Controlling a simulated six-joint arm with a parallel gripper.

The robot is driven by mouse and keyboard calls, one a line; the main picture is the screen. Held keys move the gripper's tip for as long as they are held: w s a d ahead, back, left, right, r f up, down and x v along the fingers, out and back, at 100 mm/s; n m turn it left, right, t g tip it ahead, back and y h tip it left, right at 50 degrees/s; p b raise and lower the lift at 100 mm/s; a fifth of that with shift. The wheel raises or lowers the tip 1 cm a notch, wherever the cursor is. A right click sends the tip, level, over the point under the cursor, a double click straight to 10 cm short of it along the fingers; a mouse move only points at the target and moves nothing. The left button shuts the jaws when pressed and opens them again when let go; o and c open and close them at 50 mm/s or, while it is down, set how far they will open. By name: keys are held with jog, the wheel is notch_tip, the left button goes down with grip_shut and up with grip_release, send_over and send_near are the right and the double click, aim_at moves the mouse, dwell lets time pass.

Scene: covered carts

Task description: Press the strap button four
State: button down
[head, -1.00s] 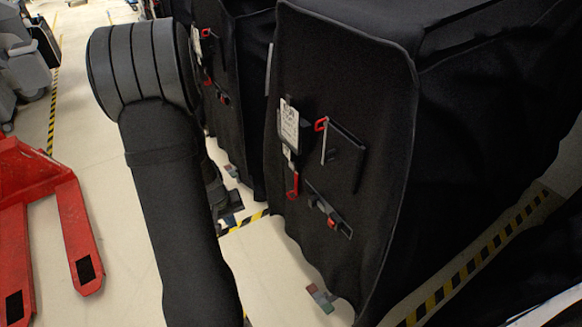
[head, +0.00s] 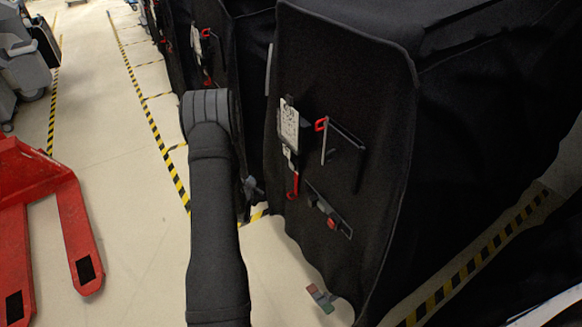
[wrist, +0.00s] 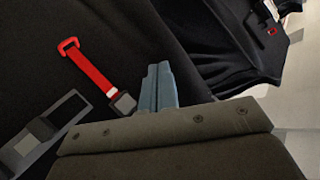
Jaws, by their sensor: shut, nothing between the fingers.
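A black covered cart (head: 345,85) stands right of my arm in the head view. On its front panel is a slanted grey strap (head: 328,210) with a red button (head: 333,223). I cannot read any number on it. In the wrist view a grey strap piece with a dark block (wrist: 42,130) lies at the lower left, left of my gripper (wrist: 158,72). A red strap with a loop end (wrist: 90,68) runs down to a grey buckle (wrist: 124,103) close to the fingers. The fingers are shut and empty, apart from the buckle.
A white tag (head: 289,125) and a flat black holder with a red loop (head: 343,150) stick out from the panel. More covered carts (head: 205,45) stand behind. A red pallet jack (head: 75,225) is at left. Floor between it and my arm is clear.

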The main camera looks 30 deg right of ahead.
aim_at(292, 166)
jog(key=d+m+h, duration=0.1)
jog(key=s+d+m+h, duration=0.1)
jog(key=d+h, duration=0.1)
jog(key=d, duration=0.1)
jog(key=shift+s+d+m+t+h, duration=0.1)
jog(key=shift+s+m+t+h, duration=0.2)
jog(key=shift+s+m, duration=0.1)
jog(key=shift+d, duration=0.1)
jog(key=d, duration=0.8)
jog(key=shift+d, duration=0.3)
jog(key=shift+d, duration=0.1)
dwell(1.6)
jog(key=shift+d, duration=0.3)
jog(key=shift+d, duration=0.55)
dwell(1.0)
jog(key=shift+a, duration=0.95)
